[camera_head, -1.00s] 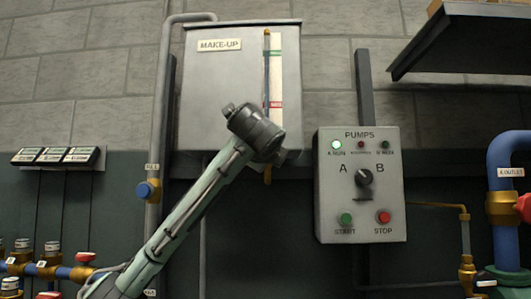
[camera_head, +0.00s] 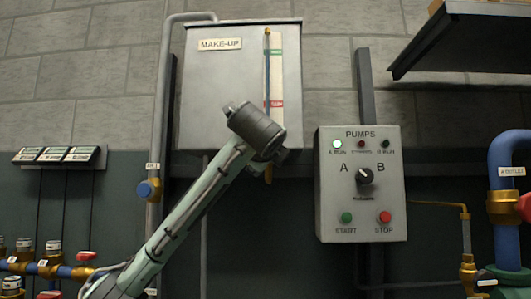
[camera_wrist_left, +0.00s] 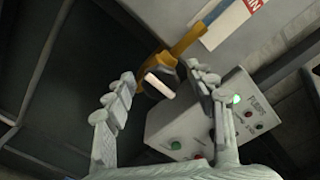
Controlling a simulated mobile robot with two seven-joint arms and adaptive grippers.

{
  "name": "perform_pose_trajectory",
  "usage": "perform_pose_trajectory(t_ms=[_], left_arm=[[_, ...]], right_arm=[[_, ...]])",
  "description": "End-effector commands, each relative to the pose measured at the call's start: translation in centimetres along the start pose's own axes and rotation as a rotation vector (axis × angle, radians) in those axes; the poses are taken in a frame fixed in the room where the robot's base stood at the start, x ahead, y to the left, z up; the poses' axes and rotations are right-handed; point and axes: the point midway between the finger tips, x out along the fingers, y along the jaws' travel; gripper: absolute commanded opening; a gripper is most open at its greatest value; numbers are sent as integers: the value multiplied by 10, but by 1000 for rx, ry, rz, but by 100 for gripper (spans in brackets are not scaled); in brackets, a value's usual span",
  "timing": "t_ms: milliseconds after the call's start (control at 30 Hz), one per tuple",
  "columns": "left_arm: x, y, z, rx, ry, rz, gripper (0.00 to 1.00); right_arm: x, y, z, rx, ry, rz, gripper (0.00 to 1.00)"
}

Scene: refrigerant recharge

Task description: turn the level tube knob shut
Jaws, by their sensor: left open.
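The make-up tank (camera_head: 215,90) hangs on the wall with its level tube (camera_head: 267,65) up its right side. In the head view my left wrist covers the tube's lower part, and only a bit of brass (camera_head: 268,174) shows below it. In the left wrist view a brass fitting (camera_wrist_left: 184,42) ends in a pale knob or handle (camera_wrist_left: 159,85). My left gripper (camera_wrist_left: 159,74) is open, with one finger on each side of this knob and fitting. The right finger appears close to the fitting; I cannot tell if it touches. My right gripper is not in view.
The pump control box (camera_head: 360,215) is right of the tank and shows behind the fingers in the wrist view. A grey pipe (camera_head: 162,90) with a blue-handled valve (camera_head: 148,190) runs left of the tank. A dark shelf (camera_head: 465,40) juts out at upper right.

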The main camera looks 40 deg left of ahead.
Motion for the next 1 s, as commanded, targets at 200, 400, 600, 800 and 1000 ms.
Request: perform_pose_trajectory(t_ms=[200, 400, 600, 800, 1000], left_arm=[[-38, -2, 0, -1, 1, -8, 56], [-80, -4, 4, 1, -7, -11, 56], [-102, -4, 2, 3, -5, -12, 56], [-113, -3, 1, 3, -3, -9, 56], [-116, 0, 0, 0, 0, -3, 56]], right_arm=[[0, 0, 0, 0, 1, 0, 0], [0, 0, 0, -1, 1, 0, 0], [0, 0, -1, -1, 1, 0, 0], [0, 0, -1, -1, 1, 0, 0], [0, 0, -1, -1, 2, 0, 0]])
